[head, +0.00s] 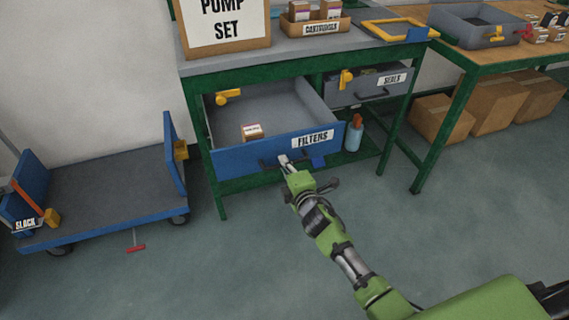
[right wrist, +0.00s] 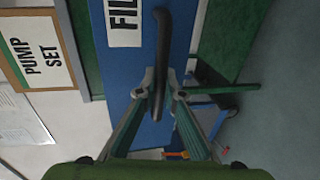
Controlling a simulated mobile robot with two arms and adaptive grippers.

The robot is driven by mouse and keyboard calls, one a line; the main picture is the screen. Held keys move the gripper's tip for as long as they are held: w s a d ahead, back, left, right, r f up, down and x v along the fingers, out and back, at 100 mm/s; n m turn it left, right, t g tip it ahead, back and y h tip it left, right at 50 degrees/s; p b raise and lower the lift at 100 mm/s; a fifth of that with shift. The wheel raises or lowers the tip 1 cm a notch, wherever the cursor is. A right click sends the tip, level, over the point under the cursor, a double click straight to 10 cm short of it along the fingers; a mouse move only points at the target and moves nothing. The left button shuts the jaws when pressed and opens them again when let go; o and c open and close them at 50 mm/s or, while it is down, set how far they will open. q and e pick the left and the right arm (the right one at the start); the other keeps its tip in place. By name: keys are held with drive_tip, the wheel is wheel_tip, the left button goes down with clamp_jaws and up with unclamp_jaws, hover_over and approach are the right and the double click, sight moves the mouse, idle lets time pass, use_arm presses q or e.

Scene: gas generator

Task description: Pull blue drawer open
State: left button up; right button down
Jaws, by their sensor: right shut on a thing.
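The blue drawer (head: 240,157) labelled FILTERS stands pulled out from the green workbench in the head view, with a small box (head: 252,132) inside it. Its front also shows in the right wrist view (right wrist: 120,70). Its dark bar handle (right wrist: 161,50) runs along the front. My right gripper (head: 284,160) is at the handle and shut on it; in the right wrist view the two fingertips (right wrist: 160,86) close around the bar. My left gripper is not in view.
A grey drawer (head: 345,92) labelled SEALS is to the right under the bench. A blue-edged cart (head: 100,190) stands at the left, with a red item (head: 136,248) on the floor. A blue bottle (head: 354,134) stands on the lower shelf. Floor in front is open.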

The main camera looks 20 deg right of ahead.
drive_tip(key=c, duration=2.2)
unclamp_jaws()
drive_tip(key=shift+o, duration=0.2)
drive_tip(key=v, duration=1.2)
